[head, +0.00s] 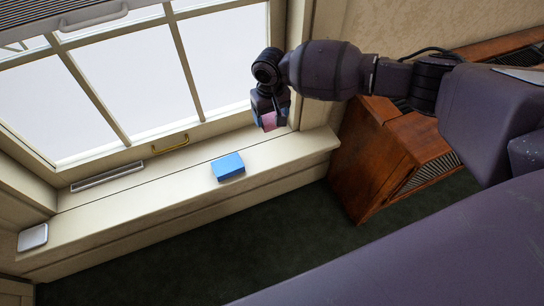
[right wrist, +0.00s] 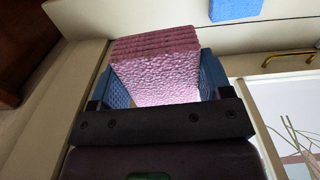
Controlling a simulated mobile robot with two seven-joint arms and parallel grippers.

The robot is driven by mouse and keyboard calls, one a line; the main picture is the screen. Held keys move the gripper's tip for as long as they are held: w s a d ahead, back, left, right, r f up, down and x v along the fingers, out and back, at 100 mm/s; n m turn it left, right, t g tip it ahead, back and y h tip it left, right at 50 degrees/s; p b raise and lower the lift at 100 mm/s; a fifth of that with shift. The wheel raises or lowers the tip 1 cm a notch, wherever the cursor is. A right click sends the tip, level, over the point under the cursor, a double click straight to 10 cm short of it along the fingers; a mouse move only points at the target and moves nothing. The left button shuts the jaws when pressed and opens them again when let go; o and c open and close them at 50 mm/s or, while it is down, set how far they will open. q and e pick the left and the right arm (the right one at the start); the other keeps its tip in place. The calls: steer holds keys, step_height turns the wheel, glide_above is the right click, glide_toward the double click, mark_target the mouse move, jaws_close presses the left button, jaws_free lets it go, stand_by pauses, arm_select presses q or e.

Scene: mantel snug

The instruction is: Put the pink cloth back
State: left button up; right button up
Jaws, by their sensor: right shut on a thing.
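The pink cloth (head: 268,121) is a thick folded block with a rough, pitted face and layered edge. It also shows in the right wrist view (right wrist: 157,72), between the two blue finger pads. My right gripper (head: 271,115) is shut on the cloth, pointing down at the right end of the window sill. The dark fingers hide part of the cloth in the head view. I cannot tell whether the cloth touches the sill. My left gripper is in neither view.
A blue block (head: 228,167) lies on the cream window sill (head: 160,200), left of the gripper. A small white item (head: 32,237) lies at the sill's far left. The window (head: 130,90) rises behind. A wooden cabinet (head: 385,160) stands at the right. The sill's middle left is clear.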

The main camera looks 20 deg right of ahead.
steer(key=shift+f, duration=0.1)
steer(key=b, duration=0.4)
glide_above(271, 159)
step_height(271, 159, down, 13)
steer(key=shift+s+f, duration=0.1)
steer(key=shift+s, duration=0.05)
steer(key=shift+f+b, duration=0.3)
steer(key=shift+f, duration=0.55)
step_height(271, 159, down, 4)
steer(key=shift+f+b, duration=0.15)
steer(key=shift+b, duration=0.7)
steer(key=shift+f, duration=0.4)
steer(key=shift+c, duration=0.4)
steer(key=shift+r, duration=0.15)
steer(key=o, duration=0.8)
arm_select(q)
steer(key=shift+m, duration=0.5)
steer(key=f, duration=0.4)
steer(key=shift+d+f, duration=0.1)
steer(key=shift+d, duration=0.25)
arm_select(e)
steer(key=shift+o, duration=0.5)
